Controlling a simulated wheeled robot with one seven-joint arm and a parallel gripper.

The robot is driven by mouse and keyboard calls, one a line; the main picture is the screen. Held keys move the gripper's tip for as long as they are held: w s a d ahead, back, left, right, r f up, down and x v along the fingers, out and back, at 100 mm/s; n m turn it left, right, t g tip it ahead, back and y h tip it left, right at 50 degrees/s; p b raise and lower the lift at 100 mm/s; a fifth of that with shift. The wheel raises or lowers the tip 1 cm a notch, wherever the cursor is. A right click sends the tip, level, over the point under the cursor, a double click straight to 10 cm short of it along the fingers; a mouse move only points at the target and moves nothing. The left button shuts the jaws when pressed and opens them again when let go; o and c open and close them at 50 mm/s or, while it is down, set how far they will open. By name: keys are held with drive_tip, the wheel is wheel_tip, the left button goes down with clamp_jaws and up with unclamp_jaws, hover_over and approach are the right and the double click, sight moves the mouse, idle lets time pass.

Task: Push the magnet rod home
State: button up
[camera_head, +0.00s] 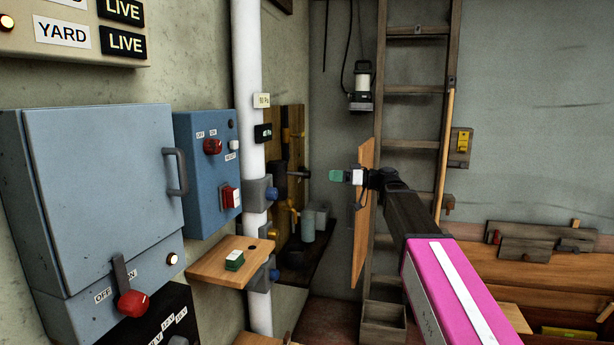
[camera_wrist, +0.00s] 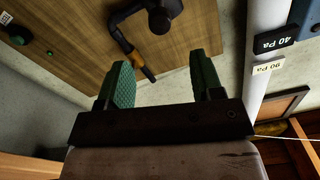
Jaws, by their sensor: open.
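My gripper (camera_head: 338,176) hangs in the air at the middle of the head view, its green-padded fingers pointing left. In the wrist view my gripper (camera_wrist: 163,78) is open with nothing between its two fingers. A dark rod-like fitting with a rounded end (camera_head: 298,174) stands out from the wooden board (camera_head: 292,122), left of my gripper and apart from it. In the wrist view, a dark fitting (camera_wrist: 162,18) and a bent dark piece with an orange end (camera_wrist: 147,73) show on the board beyond the fingers. I cannot tell for sure which piece is the magnet rod.
A white pipe (camera_head: 248,90) with tags and blue knobs stands left of the board. A small wooden shelf (camera_head: 215,268) carries a green block. A blue switch box (camera_head: 205,180) and grey cabinet (camera_head: 95,190) are farther left. A wooden panel (camera_head: 360,245) and ladder (camera_head: 412,90) stand near my arm.

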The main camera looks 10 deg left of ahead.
sight(310, 175)
drive_tip(key=a, duration=0.7)
drive_tip(key=w+a, duration=0.1)
drive_tip(key=a, duration=0.2)
drive_tip(key=shift+a, duration=0.35)
